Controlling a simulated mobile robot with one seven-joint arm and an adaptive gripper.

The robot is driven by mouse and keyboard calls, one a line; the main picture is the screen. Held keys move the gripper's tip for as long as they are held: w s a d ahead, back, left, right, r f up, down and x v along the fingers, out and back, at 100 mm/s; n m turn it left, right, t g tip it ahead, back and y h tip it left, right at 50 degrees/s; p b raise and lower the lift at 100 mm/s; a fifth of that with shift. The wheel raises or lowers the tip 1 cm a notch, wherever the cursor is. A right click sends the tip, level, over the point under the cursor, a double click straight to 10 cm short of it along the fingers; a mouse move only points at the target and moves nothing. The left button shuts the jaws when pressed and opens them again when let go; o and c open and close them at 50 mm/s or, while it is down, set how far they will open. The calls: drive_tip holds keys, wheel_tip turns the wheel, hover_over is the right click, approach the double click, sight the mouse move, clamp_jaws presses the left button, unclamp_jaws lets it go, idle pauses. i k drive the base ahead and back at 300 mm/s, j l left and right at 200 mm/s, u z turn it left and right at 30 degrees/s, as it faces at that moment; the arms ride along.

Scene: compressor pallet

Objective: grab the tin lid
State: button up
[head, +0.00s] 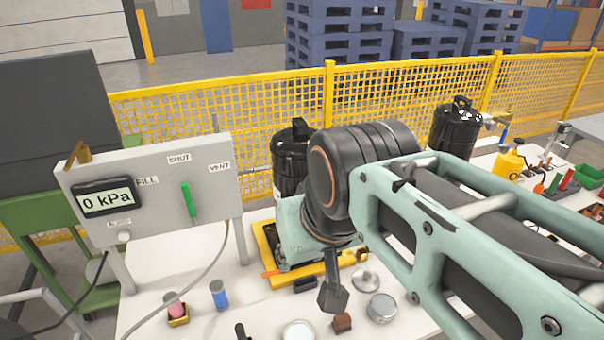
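A silver round disc with a small raised knob (365,279) lies on the white table and looks like a lid. Close by in front is a low round metal tin (382,307) with a pale top. A third pale round piece (298,331) sits at the bottom edge, partly cut off. I cannot tell for sure which is the tin lid. My gripper (333,296) shows as a dark piece hanging below my wrist, left of the knobbed disc and seemingly above the table. Its fingers cannot be told apart, and nothing is visibly held.
A yellow tray (264,246) lies partly behind my wrist. A grey panel (150,185) with a green lever stands at left, trailing a hose. A brown block (342,322), a blue cylinder (218,294) and black tanks (454,130) are around. Yellow mesh fencing (400,92) runs behind.

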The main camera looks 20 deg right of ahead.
sight(365, 281)
drive_tip(key=z, duration=1.05)
drive_tip(key=l, duration=0.1)
drive_tip(key=u, duration=0.05)
